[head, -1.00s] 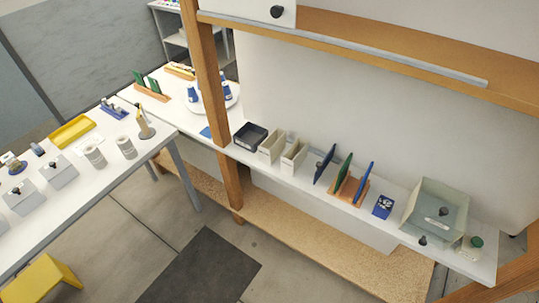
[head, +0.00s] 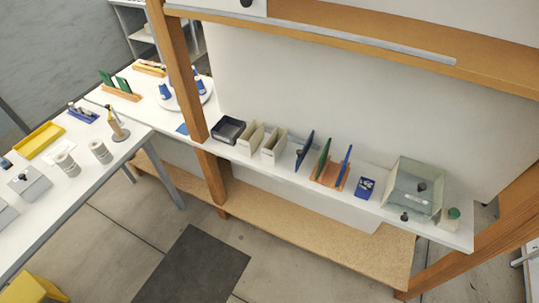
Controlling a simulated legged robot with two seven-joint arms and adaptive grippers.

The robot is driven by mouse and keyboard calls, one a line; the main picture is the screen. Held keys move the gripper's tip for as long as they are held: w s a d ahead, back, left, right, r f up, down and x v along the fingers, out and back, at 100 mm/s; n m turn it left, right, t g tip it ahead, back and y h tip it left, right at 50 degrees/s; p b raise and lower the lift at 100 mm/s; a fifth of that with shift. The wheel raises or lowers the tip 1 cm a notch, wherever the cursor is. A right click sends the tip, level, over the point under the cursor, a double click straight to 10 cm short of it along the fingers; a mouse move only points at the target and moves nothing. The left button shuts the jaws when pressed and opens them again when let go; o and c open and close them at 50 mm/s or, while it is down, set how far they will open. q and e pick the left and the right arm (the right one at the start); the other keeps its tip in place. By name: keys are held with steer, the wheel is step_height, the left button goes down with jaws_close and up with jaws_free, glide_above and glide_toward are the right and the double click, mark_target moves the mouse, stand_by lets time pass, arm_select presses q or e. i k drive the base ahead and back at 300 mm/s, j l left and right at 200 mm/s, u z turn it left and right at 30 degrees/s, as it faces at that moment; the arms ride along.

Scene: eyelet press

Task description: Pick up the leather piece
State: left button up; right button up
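I cannot make out a leather piece for certain in the head view. A small flat blue piece (head: 182,129) lies on the white table beside the wooden post, but its material cannot be told. Blue and green upright panels stand on the white shelf, some of them in a wooden rack (head: 330,172). A small dark blue patterned item (head: 365,187) lies to their right. Neither of my grippers is in view.
The shelf also carries a black tray (head: 228,130), pale bins (head: 250,138), a clear box (head: 413,188) and a green-capped jar (head: 451,217). A yellow tray (head: 39,140) sits on the left table (head: 92,180). A wooden post (head: 180,75) rises between them.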

mark_target(322, 158)
steer(key=k+l+z, duration=0.1)
steer(key=z, duration=0.15)
steer(key=l+z, duration=0.25)
steer(key=k+l+u, duration=0.1)
steer(key=l+u, duration=0.4)
steer(key=l, duration=0.6)
steer(key=i+l+u, duration=0.35)
steer(key=u, duration=0.15)
steer(key=i, duration=0.05)
